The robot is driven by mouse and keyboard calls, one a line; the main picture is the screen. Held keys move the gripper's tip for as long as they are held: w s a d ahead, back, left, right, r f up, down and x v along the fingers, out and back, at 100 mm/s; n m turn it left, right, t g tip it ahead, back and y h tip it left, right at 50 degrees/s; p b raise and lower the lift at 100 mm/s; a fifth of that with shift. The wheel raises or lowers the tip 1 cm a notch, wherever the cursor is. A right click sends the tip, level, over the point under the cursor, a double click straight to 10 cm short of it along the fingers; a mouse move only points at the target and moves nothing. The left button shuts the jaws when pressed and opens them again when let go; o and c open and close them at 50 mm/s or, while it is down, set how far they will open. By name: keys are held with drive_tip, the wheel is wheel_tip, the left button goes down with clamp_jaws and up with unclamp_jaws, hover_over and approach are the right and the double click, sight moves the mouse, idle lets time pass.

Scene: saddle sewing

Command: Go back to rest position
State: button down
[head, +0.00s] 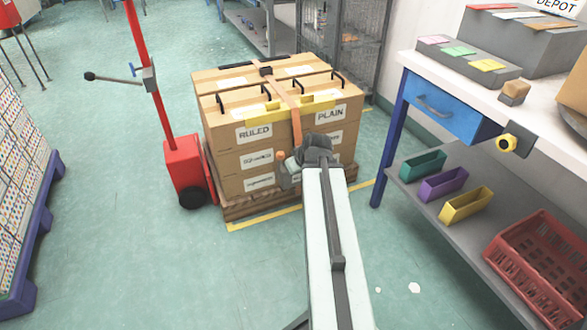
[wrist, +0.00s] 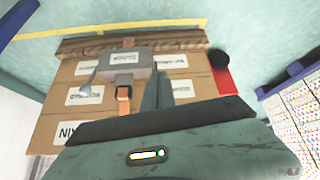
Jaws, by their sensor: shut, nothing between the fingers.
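My arm (head: 328,240) reaches forward from the bottom of the head view to the front of a stack of cardboard boxes (head: 230,158). My gripper (head: 288,172) is at the arm's far end, low before the stack and partly hidden by the wrist. In the wrist view, the two dark fingers of my gripper (wrist: 158,78) are together, with nothing seen between them. The boxes (wrist: 60,118) fill the space beyond. An orange strap (head: 288,95) crosses the stack top and runs down its front. A grey labelled block (wrist: 122,62) shows beside the fingers, near an orange piece (wrist: 123,95).
A red hand truck (head: 183,165) stands left of the stack. A workbench (head: 480,80) with a blue drawer and a lower shelf (head: 425,175) of bins is on the right. A blue-edged pallet (head: 40,220) is at far left. Floor (head: 130,260) is clear at lower left.

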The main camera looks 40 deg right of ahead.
drive_tip(key=shift+s, duration=0.1)
idle(0.3)
drive_tip(key=w+a+r+n+y+p, duration=0.1)
drive_tip(key=w+a, duration=0.2)
drive_tip(key=a, duration=0.4)
drive_tip(key=w+a+r+n+y+p, duration=0.1)
drive_tip(key=w+a+n, duration=0.15)
drive_tip(key=a, duration=0.35)
drive_tip(key=s+a+g+p, duration=0.3)
drive_tip(key=a+g, duration=0.1)
drive_tip(key=a, duration=1.8)
drive_tip(key=s+d+f+m+g, duration=0.1)
drive_tip(key=s+m+g, duration=0.2)
drive_tip(key=s, duration=0.2)
wheel_tip(320, 180, up, 38)
drive_tip(key=p, duration=3.8)
drive_tip(key=shift+t+h, duration=0.3)
drive_tip(key=shift+h, duration=0.1)
drive_tip(key=shift+d, duration=0.1)
